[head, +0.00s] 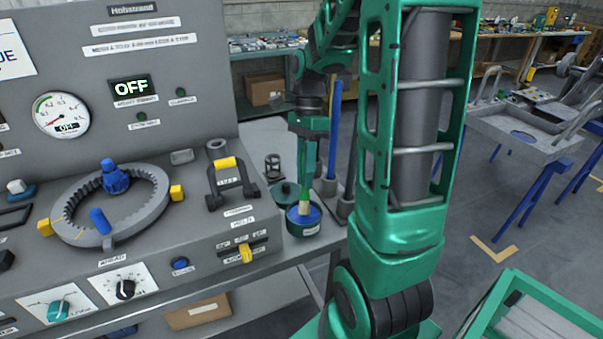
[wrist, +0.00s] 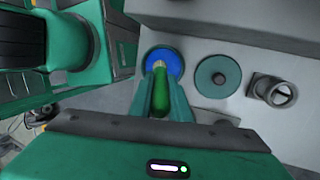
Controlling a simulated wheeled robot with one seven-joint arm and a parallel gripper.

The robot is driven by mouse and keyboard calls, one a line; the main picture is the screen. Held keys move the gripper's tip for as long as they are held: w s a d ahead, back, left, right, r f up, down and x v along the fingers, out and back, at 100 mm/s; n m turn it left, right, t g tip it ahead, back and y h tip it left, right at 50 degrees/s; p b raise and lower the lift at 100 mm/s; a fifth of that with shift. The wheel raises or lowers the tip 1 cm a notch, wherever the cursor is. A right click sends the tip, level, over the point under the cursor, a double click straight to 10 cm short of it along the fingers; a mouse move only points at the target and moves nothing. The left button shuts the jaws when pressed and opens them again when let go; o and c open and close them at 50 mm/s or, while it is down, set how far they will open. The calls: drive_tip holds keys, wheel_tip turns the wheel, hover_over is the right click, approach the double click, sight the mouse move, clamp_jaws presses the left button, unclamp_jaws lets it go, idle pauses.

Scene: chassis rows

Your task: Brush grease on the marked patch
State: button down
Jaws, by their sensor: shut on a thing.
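My gripper (head: 307,178) is shut on a brush with a green handle (wrist: 161,103) and points down. The brush's pale bristles (head: 304,208) are at the blue grease in an open green tin (head: 303,228). The tin's blue inside also shows in the wrist view (wrist: 176,62), around the bristle end. I cannot tell how deep the bristles sit. A round green lid (wrist: 217,77) lies beside the tin. A grey toothed ring (head: 150,205) with yellow blocks and blue knobs lies on the panel bench at left. I cannot clearly make out the marked patch.
The grey control panel (head: 165,75) rises behind the bench, with a gauge (head: 60,112) and an OFF display (head: 133,91). A grey cup-like fitting (wrist: 272,90) stands past the lid. Upright blue and grey rods (head: 334,130) stand close right of the tin.

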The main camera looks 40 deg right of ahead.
drive_tip(key=shift+f, duration=0.45)
idle(1.3)
drive_tip(key=shift+r, duration=3.55)
